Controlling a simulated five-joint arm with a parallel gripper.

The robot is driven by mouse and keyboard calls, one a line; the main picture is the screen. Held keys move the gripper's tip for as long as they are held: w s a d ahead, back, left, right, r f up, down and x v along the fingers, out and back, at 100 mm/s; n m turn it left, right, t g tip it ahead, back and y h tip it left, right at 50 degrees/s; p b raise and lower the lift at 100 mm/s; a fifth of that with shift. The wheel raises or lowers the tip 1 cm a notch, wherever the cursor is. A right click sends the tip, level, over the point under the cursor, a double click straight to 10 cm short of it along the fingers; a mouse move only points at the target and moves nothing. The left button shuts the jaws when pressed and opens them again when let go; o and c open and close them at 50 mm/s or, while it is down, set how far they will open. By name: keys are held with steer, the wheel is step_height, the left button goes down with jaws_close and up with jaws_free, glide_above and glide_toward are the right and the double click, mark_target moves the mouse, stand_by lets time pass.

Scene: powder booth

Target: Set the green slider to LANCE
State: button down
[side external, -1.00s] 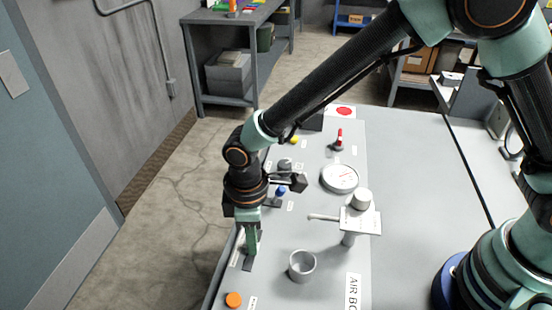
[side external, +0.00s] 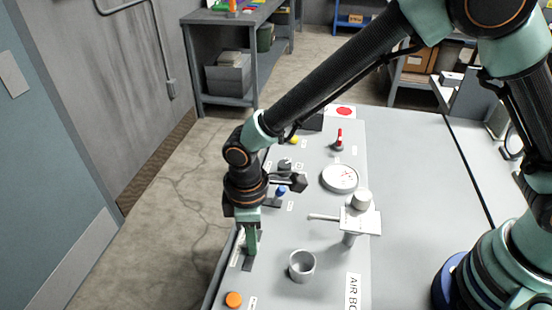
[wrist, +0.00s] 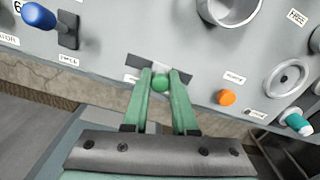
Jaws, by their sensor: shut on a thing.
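The green slider knob (wrist: 160,83) shows in the wrist view between my two green fingertips, over a dark slot (wrist: 138,61) on the grey panel. My gripper (wrist: 160,80) is shut on it, a finger on each side. In the side view my gripper (side external: 251,244) points down at the panel's left edge, and the slot's dark end (side external: 247,264) shows just below it. The fingers hide the knob there. A small label lies beside the slot, and its wording is too small to read, so I cannot tell which setting the knob is at.
A blue-handled control (wrist: 42,16) and an orange button (wrist: 226,97) flank the slider. In the side view a grey cup (side external: 302,265), a lever valve (side external: 355,220) and a round gauge (side external: 340,178) stand to the right.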

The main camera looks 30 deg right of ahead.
mark_target(258, 235)
stand_by(0.3)
steer(key=shift+w+d, duration=1.25)
steer(key=shift+w, duration=0.05)
steer(key=c, duration=0.7)
jaws_free()
step_height(258, 235, up, 12)
steer(key=shift+r, duration=0.1)
